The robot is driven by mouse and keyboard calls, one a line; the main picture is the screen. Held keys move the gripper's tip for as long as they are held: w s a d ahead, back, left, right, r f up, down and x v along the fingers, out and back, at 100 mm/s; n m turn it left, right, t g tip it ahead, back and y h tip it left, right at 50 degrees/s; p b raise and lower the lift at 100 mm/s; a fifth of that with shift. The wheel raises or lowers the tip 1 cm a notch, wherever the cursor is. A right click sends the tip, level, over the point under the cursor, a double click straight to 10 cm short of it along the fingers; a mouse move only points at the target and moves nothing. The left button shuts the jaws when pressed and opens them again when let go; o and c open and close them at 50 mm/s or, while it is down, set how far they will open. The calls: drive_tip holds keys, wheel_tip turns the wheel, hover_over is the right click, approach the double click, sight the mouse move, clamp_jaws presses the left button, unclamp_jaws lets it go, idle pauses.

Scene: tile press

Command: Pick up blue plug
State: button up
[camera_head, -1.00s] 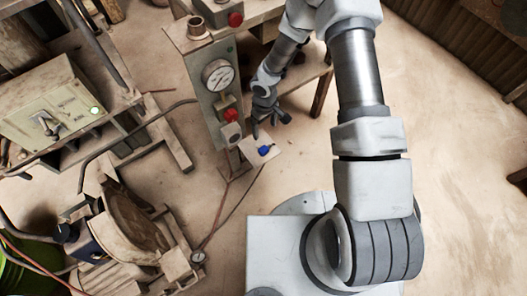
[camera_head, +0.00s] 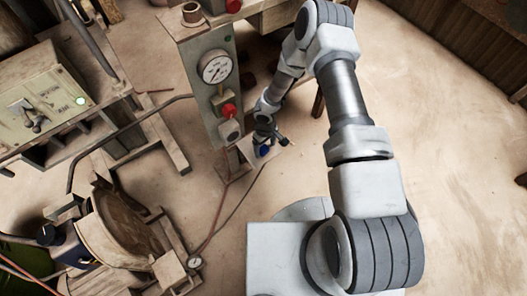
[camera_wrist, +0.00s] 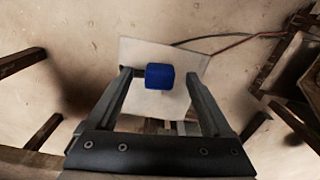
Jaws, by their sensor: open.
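The blue plug (camera_wrist: 159,76) sits on a pale square plate (camera_wrist: 135,52) in the wrist view. It lies between the tips of my gripper's two fingers, with a gap to each, and nothing is held. In the head view the blue plug (camera_head: 264,152) shows as a small patch on the plate (camera_head: 246,146), partly hidden by my gripper (camera_head: 272,146). My gripper (camera_wrist: 159,82) is open above the plate. I cannot tell from these views how far above the plug the fingertips are.
A grey press column (camera_head: 195,92) with a gauge (camera_head: 215,67) and a red button (camera_head: 229,110) stands just left of the plate. A cable (camera_head: 226,206) runs on the floor nearby. A control box (camera_head: 40,115) with a green light is further left. The floor at right is clear.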

wheel_tip(320, 180, down, 2)
drive_tip(key=shift+f, duration=0.1)
clamp_jaws()
idle(0.5)
